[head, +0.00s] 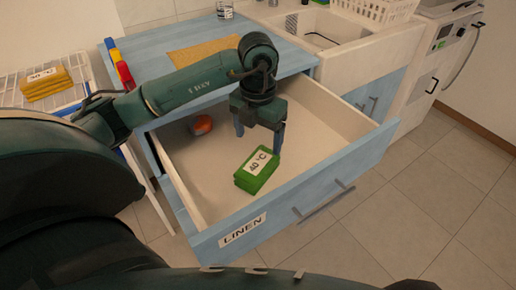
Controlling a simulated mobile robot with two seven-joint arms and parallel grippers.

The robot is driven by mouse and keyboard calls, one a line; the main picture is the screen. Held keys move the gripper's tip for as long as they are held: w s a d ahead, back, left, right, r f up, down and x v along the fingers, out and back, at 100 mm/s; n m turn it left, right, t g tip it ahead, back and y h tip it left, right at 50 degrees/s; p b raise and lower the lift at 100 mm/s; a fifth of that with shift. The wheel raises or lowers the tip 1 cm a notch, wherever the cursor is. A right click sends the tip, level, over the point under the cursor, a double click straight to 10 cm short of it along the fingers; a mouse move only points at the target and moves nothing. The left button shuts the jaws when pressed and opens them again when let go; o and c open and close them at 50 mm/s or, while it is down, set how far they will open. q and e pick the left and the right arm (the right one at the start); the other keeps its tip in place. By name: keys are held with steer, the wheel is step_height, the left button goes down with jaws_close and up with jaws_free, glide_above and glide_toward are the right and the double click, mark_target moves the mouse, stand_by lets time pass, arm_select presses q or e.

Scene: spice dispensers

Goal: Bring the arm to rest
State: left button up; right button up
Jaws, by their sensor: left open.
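My left arm reaches in from the left across the open drawer labelled LINEN (243,229). My left gripper (258,142) points down over the drawer with its fingers apart and nothing between them. A green block with a "40 °C" label (256,171) lies on the drawer floor just below and in front of the gripper, apart from it as far as I can tell. My right gripper is not in view.
The blue counter (150,49) with a yellow mat (204,51) lies behind the arm. A wire rack with yellow "40 °C" blocks (46,83) stands at the left. A sink (320,30) and white basket (376,10) are at the back right. Free tiled floor (420,200) lies at right.

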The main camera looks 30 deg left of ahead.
arm_select(q)
steer(key=shift+r, duration=0.9)
